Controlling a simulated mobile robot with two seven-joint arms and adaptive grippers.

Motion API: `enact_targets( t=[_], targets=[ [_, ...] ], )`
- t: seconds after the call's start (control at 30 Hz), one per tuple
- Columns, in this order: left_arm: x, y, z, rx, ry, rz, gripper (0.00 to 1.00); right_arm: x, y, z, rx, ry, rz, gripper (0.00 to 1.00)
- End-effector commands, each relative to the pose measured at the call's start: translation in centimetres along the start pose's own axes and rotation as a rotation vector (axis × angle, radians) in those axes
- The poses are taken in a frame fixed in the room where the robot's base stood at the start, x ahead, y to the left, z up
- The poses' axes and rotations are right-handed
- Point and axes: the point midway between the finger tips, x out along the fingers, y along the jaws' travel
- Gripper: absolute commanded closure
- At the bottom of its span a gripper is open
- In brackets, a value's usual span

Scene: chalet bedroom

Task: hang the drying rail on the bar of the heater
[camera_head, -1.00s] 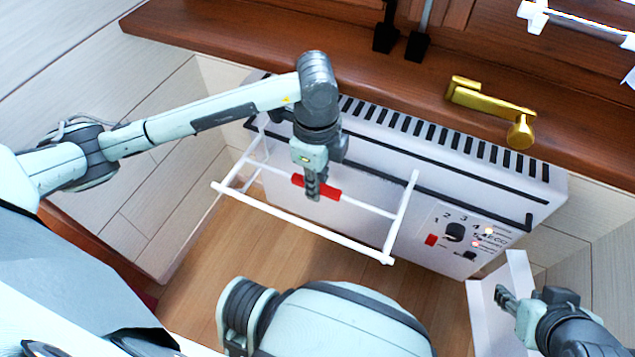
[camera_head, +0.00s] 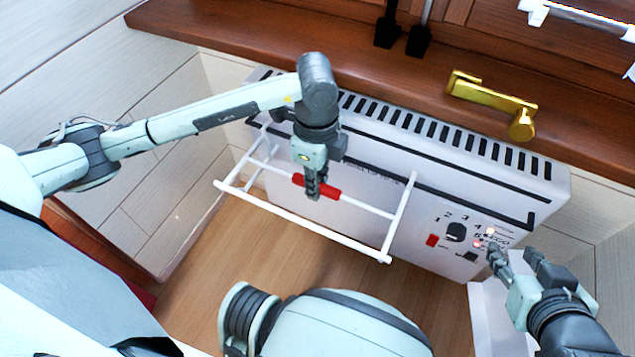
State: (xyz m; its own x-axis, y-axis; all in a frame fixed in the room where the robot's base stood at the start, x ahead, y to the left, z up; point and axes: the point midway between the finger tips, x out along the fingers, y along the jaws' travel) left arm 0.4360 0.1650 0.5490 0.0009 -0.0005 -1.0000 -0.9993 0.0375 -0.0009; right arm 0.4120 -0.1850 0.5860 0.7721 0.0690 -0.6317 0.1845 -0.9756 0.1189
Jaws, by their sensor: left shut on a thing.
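The white drying rail (camera_head: 300,232) is a frame with a red grip (camera_head: 327,192) on its inner rod. My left gripper (camera_head: 314,190) is shut on that grip and holds the rail in front of the heater (camera_head: 350,165). The heater's black bar (camera_head: 470,196) runs along its upper front. The rail's two upper ends overlap the bar in the picture; I cannot tell whether they are hooked on it. My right gripper (camera_head: 514,258) is open and empty, beside the control panel (camera_head: 462,240).
A wooden sill (camera_head: 220,45) with a brass handle (camera_head: 490,98) overhangs the heater at the back. A white box-like thing (camera_head: 482,310) stands below my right gripper. The wooden floor (camera_head: 215,265) in front of the heater is clear.

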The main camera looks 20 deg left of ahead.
Motion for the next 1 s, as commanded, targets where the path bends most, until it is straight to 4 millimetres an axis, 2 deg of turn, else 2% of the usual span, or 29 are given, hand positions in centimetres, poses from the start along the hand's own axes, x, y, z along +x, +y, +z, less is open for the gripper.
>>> enact_targets(
  t=[0.27, 0.3, 0.5, 0.83, 1.0],
  targets=[
    [-0.1, -0.1, 0.0, 0.0, 0.001, -0.001, 1.0, 0.0, -0.1, -0.1, 0.0, 0.006, -0.001, 0.6],
    [-0.1, -0.1, 0.0, 0.0, 0.001, -0.001, 0.84, 0.0, 0.0, -0.1, 0.0, 0.006, -0.001, 0.6],
    [-0.1, -0.1, 0.0, 0.0, 0.0, -0.001, 0.61, 0.0, 0.0, -0.1, 0.0, 0.005, -0.001, 0.6],
    [-0.3, 0.0, 0.0, 0.0, 0.0, 0.0, 0.61, 0.0, -0.1, 0.0, 0.0, 0.002, -0.002, 0.6],
    [-2.5, -0.1, 0.0, 0.001, 0.001, -0.004, 0.61, 0.0, -0.1, -0.1, 0.0, 0.002, -0.002, 0.6]
  ],
)
